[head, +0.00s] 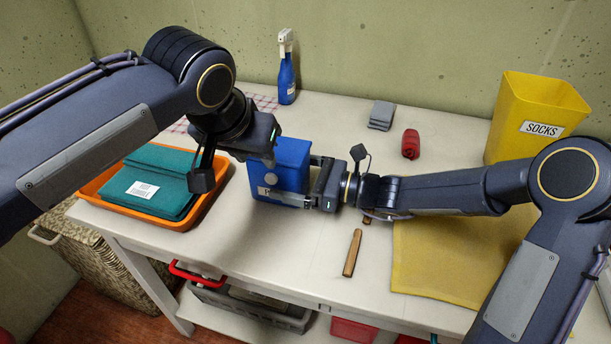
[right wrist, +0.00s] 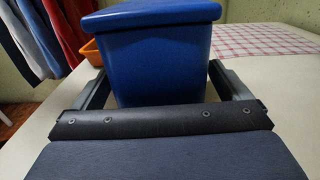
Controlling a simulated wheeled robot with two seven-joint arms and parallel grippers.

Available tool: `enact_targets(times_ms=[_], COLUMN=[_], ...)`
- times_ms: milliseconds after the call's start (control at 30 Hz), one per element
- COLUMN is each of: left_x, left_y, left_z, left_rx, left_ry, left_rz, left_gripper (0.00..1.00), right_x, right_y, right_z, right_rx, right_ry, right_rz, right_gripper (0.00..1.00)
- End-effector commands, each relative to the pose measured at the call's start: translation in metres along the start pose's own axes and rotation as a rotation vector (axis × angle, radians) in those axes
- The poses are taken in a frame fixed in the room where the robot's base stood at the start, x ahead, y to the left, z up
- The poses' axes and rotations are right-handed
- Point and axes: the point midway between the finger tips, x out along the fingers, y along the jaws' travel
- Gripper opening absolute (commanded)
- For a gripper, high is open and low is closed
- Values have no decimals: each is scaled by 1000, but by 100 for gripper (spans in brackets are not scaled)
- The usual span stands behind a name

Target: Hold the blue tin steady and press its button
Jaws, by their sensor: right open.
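The blue tin (head: 292,155) stands on the white table near the middle of the head view, and its blue side and lid rim fill the top of the right wrist view (right wrist: 155,62). A round pale disc (head: 270,179) shows on its front face. My right gripper (head: 288,180) comes from the right, with its fingers open on either side of the tin. In the right wrist view, gaps show between the tin and both fingers. My left gripper (head: 268,150) is at the tin's upper left edge; its fingertips are not clear, and I cannot tell if it touches.
An orange tray (head: 92,192) with teal folded cloth is left of the tin. A spray bottle (head: 287,78) stands behind. Grey cloths (head: 382,115), a red item (head: 411,144), a yellow socks bin (head: 508,105) and a yellow mat (head: 440,270) are right. A wooden stick (head: 352,253) lies in front.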

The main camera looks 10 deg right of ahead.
Motion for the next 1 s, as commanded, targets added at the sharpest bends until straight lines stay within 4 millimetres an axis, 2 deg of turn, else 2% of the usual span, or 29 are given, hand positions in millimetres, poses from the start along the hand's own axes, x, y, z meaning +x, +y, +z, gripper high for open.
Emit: enact_targets(times_ms=[200,500,900,1000], left_x=[0,0,0,0], left_y=[0,0,0,0], left_z=[0,0,0,0], left_rx=[0,0,0,0], left_ry=[0,0,0,0], left_rz=[0,0,0,0], left_gripper=[36,36,36,25], right_x=[20,22,22,22], right_y=[0,0,0,0], right_z=[0,0,0,0], right_rx=[-1,-1,0,0], right_ry=[-1,-1,0,0], right_rz=[1,0,0,0], right_gripper=[96,96,45,45])
